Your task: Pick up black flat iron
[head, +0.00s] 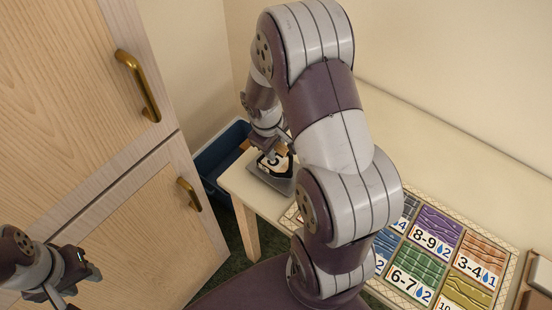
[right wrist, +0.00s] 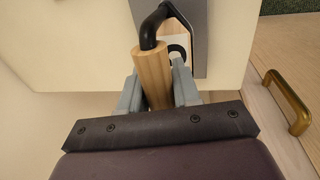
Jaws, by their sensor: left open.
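The black flat iron (head: 283,184) is at the left end of the pale table (head: 237,183) in the head view, partly hidden by my right arm. In the right wrist view its wooden handle (right wrist: 152,72) and bent black bracket (right wrist: 158,20) show above its dark grey body (right wrist: 199,45). My right gripper (right wrist: 158,82) has one finger on each side of the handle, and both appear to touch it. The fingertips are mostly hidden in the head view. My left gripper (head: 48,292) is open and empty at the lower left, far from the iron.
A colourful numbered board (head: 425,262) lies on the table to the right. A blue bin (head: 212,160) stands behind the table's left end. A wooden cabinet (head: 95,130) with brass handles is on the left. A wall runs along the table's back.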

